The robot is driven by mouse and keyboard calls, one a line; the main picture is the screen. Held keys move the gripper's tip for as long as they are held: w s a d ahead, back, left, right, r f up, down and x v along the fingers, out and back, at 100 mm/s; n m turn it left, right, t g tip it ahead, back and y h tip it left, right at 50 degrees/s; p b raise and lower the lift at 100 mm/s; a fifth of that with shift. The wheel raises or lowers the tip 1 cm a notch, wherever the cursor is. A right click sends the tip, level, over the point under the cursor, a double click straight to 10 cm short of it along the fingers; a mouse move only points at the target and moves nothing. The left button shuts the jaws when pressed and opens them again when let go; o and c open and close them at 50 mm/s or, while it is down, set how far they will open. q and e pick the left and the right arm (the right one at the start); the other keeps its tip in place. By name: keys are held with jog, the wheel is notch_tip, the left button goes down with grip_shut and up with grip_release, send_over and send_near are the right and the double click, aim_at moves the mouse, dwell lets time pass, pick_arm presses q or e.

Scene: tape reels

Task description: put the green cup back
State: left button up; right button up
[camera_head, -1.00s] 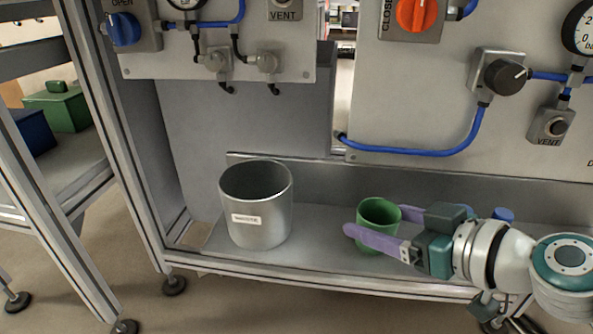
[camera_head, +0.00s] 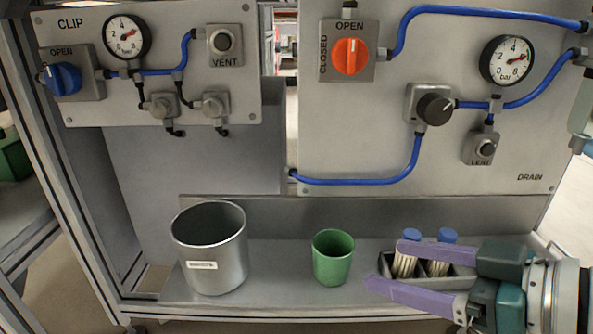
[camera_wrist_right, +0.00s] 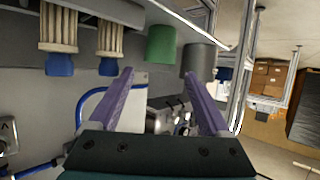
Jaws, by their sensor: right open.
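The green cup (camera_head: 333,258) stands upright on the grey shelf (camera_head: 285,275), between the metal bin and a small grey rack. It also shows in the right wrist view (camera_wrist_right: 161,46), beside the bin. My right gripper (camera_head: 384,267) is open and empty, with purple fingers. In the head view its fingertips are right of the cup and apart from it, in front of the rack. In the right wrist view the gripper (camera_wrist_right: 165,85) has nothing between its fingers. My left gripper is not in view.
A labelled metal bin (camera_head: 211,250) stands left of the cup. A grey rack (camera_head: 458,277) holds blue-capped filters (camera_head: 446,236) on the right, partly hidden by my gripper. The valve panel (camera_head: 430,150) rises behind the shelf. Shelf room is free on both sides of the cup.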

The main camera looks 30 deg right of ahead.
jog(key=s+a+f+n+g, duration=0.2)
jog(key=s+a+f+g, duration=0.1)
jog(key=s+a+g, duration=0.8)
jog(key=d+m+t+h, duration=0.1)
jog(key=d+m+h, duration=0.1)
jog(key=m+h, duration=0.1)
notch_tip(320, 180, up, 94)
jog(key=p, duration=9.3)
jog(key=shift+r+p, duration=0.25)
jog(key=shift+p, duration=0.05)
jog(key=shift+s+d, duration=0.1)
